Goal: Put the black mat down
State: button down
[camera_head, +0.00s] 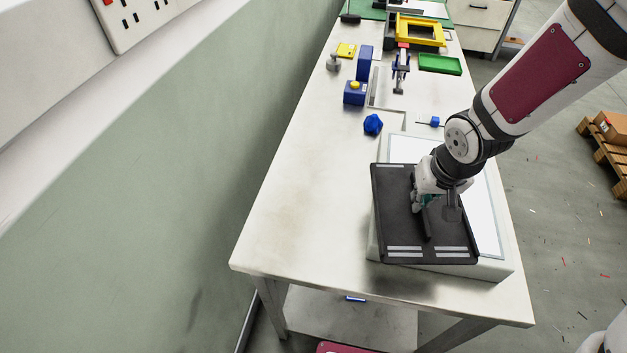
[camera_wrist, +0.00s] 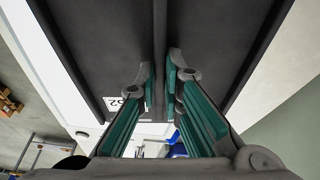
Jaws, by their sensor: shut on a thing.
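The black mat (camera_head: 395,215) is a dark rectangular plate with grey stripes at its near and far ends and a raised rib along its middle. It lies over the left part of a pale, raised, white-topped panel (camera_head: 487,220) on the bench; whether it touches the panel I cannot tell. My gripper (camera_head: 424,203) is over the mat, shut on its rib. In the wrist view, the green-padded fingers of my gripper (camera_wrist: 160,82) close on the rib, and the dark mat (camera_wrist: 210,35) fills the upper part. A small label reading 52 shows there.
The white bench (camera_head: 300,205) is bare left of the mat. Farther back are a blue knob (camera_head: 373,124), a blue block with a yellow button (camera_head: 355,93), a green tray (camera_head: 440,64) and a yellow frame (camera_head: 420,30). A wall runs along the left.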

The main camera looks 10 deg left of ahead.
jog(key=w+a+f+n+g+y+b, duration=0.2)
jog(key=a+n+b, duration=0.45)
jog(key=a, duration=2.05)
jog(key=shift+n+t, duration=0.25)
jog(key=shift+t, duration=0.25)
jog(key=x, duration=0.3)
jog(key=d+x, duration=0.1)
jog(key=x, duration=0.2)
jog(key=s+x, duration=0.1)
jog(key=x, duration=0.1)
jog(key=shift+d+f+p, duration=0.25)
jog(key=shift+f+p, duration=0.1)
jog(key=shift+f, duration=0.3)
jog(key=c, duration=1.7)
grip_release()
jog(key=shift+f, duration=0.15)
jog(key=v, duration=1.2)
jog(key=shift+a, duration=0.1)
